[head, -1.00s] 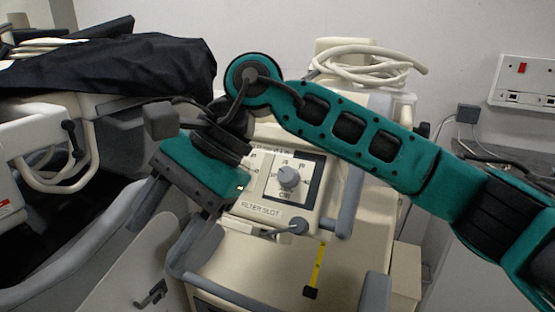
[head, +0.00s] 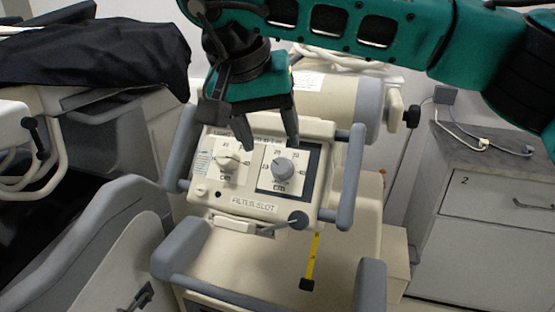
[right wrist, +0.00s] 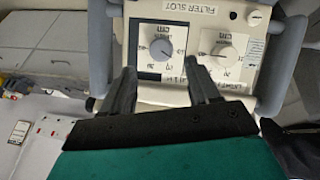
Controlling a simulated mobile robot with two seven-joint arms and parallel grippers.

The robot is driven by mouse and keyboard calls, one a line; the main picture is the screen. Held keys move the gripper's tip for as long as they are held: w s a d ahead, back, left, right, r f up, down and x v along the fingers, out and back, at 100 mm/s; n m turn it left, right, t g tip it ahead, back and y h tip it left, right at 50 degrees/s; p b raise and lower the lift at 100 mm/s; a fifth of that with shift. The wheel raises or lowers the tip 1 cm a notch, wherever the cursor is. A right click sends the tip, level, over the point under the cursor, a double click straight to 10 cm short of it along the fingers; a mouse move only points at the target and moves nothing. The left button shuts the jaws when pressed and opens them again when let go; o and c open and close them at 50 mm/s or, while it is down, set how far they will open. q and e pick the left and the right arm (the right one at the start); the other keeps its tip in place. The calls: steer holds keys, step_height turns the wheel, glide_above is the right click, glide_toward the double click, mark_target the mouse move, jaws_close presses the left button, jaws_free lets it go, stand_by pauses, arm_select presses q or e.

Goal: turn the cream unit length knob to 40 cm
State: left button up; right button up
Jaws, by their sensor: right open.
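The cream unit (head: 325,128) has two dials side by side on its front panel. The left dial has a cream knob (head: 228,161) and the right dial has a grey knob (head: 283,168) on a white plate with a dark border; both are marked "cm". Both knobs also show in the right wrist view, the grey one (right wrist: 163,46) left of the cream one (right wrist: 228,52). I cannot read the pointers surely, and the dial names are partly hidden. My right gripper (head: 268,142) is open and empty, its fingers apart near the panel's top edge, above the dials. My left gripper is out of view.
Grey handles (head: 350,178) flank the panel. A "FILTER SLOT" label, a small lever (head: 299,219) and a yellow tape (head: 313,257) are below. A black-covered cart (head: 95,60) stands left. A grey cabinet (head: 490,210) stands right.

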mark_target(280, 164)
steer(key=x, duration=0.6)
steer(key=shift+w+f, duration=0.1)
steer(key=shift+f, duration=0.05)
steer(key=c, duration=1)
